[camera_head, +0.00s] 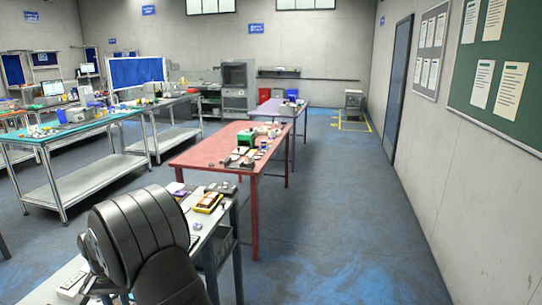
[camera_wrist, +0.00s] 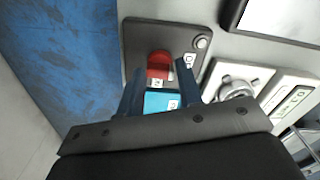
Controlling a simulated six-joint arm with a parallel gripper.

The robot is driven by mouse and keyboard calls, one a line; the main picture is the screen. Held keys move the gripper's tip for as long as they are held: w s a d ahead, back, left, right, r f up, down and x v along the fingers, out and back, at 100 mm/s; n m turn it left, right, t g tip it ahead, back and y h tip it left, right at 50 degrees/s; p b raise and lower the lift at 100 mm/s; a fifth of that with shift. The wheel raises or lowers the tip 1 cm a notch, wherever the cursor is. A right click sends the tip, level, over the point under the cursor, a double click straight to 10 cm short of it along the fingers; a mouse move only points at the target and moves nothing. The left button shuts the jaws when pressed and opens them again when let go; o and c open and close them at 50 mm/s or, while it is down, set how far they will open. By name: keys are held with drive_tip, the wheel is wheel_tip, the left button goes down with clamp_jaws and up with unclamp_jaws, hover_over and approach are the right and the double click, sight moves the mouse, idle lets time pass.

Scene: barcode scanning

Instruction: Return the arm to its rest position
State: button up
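In the wrist view, my gripper (camera_wrist: 159,68) points down with its two dark fingers apart. A red object (camera_wrist: 158,64) with a small white label shows between the fingertips, with a gap on each side. A light blue object (camera_wrist: 160,101) with a white label shows between the fingers, nearer the wrist; whether it touches them is unclear. In the head view, my dark arm fills the bottom left and hides the gripper.
A round grey fixture (camera_wrist: 236,87) and white labelled boxes (camera_wrist: 290,100) lie right of the gripper in the wrist view. Blue floor shows at left. In the head view, a red table (camera_head: 205,152) with several small items stands ahead; open floor (camera_head: 345,220) is at right.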

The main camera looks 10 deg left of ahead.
drive_tip(key=shift+m, duration=1.1)
drive_tip(key=n, duration=0.9)
drive_tip(key=shift+n, duration=0.3)
idle(0.4)
